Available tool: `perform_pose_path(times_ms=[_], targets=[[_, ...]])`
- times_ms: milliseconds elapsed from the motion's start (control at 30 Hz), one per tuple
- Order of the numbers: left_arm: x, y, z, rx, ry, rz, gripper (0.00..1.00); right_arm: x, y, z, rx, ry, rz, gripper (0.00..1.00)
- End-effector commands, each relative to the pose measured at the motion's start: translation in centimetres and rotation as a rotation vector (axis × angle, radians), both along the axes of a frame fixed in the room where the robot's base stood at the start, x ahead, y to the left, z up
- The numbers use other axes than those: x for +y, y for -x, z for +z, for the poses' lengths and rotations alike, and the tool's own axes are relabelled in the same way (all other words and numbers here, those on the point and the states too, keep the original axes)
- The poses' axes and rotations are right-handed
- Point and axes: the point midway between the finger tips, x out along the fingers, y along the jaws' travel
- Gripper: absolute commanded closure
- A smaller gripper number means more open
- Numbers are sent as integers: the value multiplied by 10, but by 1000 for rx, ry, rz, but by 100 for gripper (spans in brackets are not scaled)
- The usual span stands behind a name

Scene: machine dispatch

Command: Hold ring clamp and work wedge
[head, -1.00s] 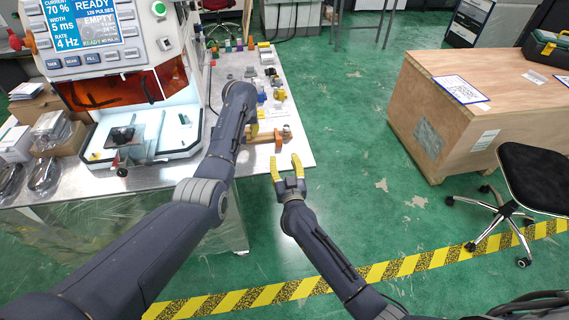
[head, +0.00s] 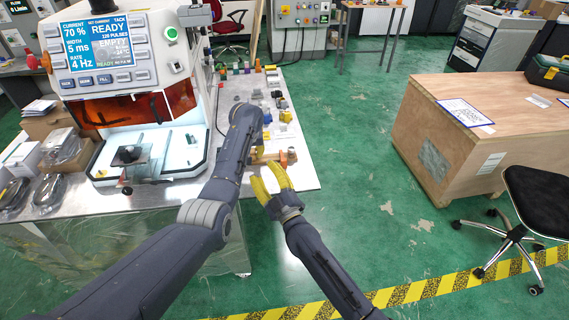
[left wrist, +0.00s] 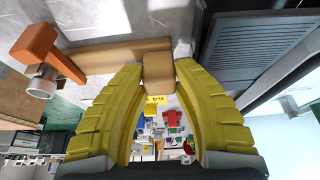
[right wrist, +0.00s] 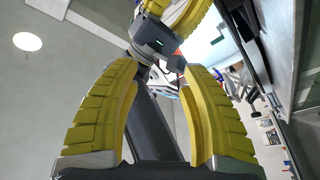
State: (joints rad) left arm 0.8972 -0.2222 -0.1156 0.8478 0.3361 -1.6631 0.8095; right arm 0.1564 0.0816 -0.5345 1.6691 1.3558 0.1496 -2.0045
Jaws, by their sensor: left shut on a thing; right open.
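The ring clamp appears as a tan wooden bar (left wrist: 108,60) in the left wrist view, with an orange block (left wrist: 42,50) and a short grey cylinder (left wrist: 41,82) at its far end. My left gripper (left wrist: 159,74) is shut on the tan end of it. In the head view the orange block (head: 282,158) shows beside the table's right edge, with my left arm hiding part of the clamp. I cannot tell which part is the wedge. My right gripper (head: 268,172) is open and empty, just below the clamp in the head view; its spread fingers show in the right wrist view (right wrist: 160,70).
The metal table (head: 304,178) holds several small coloured parts (head: 277,98) behind the clamp. A welding machine (head: 135,60) stands at the left. A wooden crate (head: 440,150) and a black chair (head: 540,195) stand at the right. The green floor between is clear.

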Motion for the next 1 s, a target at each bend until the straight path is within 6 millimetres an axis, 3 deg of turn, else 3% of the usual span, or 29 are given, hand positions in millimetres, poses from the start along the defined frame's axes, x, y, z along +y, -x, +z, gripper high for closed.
perform_pose_path(times_ms=[100, 233, 467, 567, 733, 1000], targets=[[0, 1, -2, 3, 0, 0, 100, 28, 11, 12, -136, 271, 71, 56], [0, 1, -2, 3, 0, 0, 100, 51, 22, 9, -265, 581, 130, 56], [0, 1, -2, 3, 0, 0, 100, 61, 25, -17, -428, 1147, 180, 56], [0, 1, -2, 3, 0, 0, 100, 51, 19, -30, -468, 1398, 180, 56], [0, 1, -2, 3, -1, 0, 100, 17, 4, -44, -482, 1799, 154, 56], [0, 1, -2, 3, -1, 0, 100, -44, -13, -41, -405, 2249, 86, 56]])
